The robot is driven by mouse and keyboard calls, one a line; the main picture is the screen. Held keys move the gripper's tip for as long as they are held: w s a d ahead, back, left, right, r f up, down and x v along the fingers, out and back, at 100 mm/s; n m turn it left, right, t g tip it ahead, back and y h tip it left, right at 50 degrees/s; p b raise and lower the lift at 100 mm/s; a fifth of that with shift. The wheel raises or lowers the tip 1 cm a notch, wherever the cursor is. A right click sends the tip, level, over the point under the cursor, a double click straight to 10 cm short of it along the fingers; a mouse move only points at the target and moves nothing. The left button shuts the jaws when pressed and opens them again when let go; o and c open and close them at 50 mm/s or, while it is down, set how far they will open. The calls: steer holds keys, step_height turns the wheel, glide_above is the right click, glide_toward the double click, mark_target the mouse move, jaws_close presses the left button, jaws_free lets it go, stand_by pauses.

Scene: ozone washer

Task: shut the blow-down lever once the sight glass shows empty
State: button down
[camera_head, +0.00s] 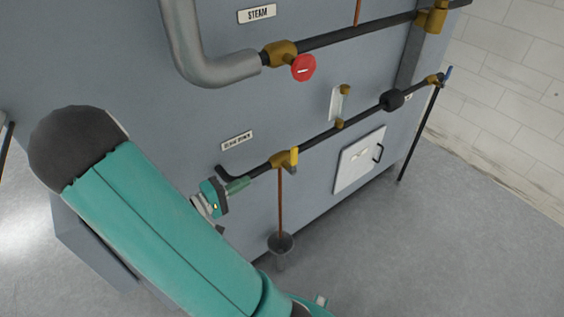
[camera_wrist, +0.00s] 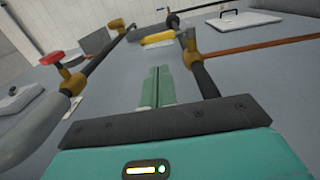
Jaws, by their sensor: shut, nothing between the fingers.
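My gripper (camera_head: 242,185) is shut and empty, left of the valve and apart from the lever. Its closed green fingers also show in the wrist view (camera_wrist: 157,85).
A blow-down label (camera_head: 237,140) sits above the pipe. A copper drain (camera_head: 281,205) drops to a floor funnel (camera_head: 281,243). A white hatch (camera_head: 359,161) is to the right. A red steam handwheel (camera_head: 303,67) is above. The floor (camera_head: 400,250) at right is clear.

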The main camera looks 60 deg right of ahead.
mark_target(291, 158)
steer(key=x, duration=1.4)
